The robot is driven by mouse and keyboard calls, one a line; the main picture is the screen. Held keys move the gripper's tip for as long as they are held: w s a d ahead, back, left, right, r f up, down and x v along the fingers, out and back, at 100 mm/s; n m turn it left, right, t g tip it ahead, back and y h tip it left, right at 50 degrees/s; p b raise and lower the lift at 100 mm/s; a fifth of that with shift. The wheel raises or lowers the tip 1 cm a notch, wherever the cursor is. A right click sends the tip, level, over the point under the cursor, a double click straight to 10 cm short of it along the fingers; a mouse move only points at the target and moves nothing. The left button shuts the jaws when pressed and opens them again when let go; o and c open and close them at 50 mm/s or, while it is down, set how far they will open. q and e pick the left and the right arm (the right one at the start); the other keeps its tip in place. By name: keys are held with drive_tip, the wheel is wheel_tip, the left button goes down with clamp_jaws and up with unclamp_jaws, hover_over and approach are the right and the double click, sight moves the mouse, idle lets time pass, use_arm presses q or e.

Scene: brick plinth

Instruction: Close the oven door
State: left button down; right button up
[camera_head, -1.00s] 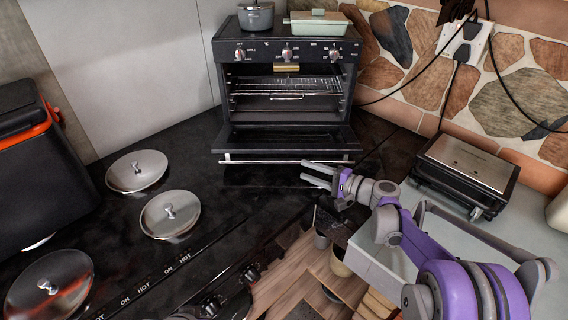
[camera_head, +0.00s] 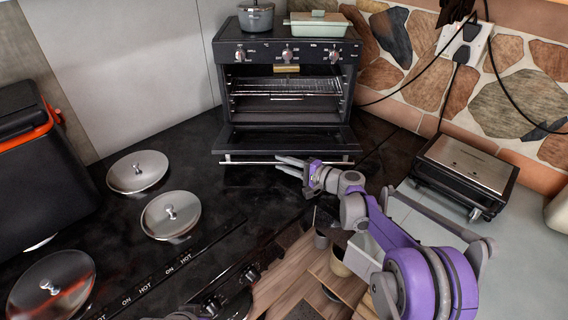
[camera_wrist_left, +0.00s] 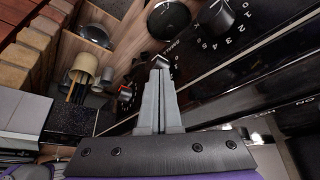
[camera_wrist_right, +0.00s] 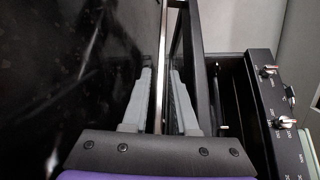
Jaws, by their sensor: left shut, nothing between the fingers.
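The black oven (camera_head: 285,48) stands at the back with its door (camera_head: 285,138) folded down open. The door's metal handle bar (camera_head: 245,162) runs along its front edge. My right gripper (camera_head: 279,162) is at the handle, with its fingertips by the bar's middle. In the right wrist view my right gripper (camera_wrist_right: 160,72) is open, its fingers on either side of the handle bar (camera_wrist_right: 162,50); I cannot tell whether they touch it. The door (camera_wrist_right: 187,50) shows just right of the bar. My left gripper (camera_wrist_left: 160,70) is shut and empty, over the stove's front controls.
A grey pot (camera_head: 256,17) and a green dish (camera_head: 318,24) sit on the oven. Several silver lids (camera_head: 138,171) lie on the black stovetop at left. A grill press (camera_head: 466,172) stands right of my right arm. Cables hang along the stone wall.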

clamp_jaws()
idle(1.1)
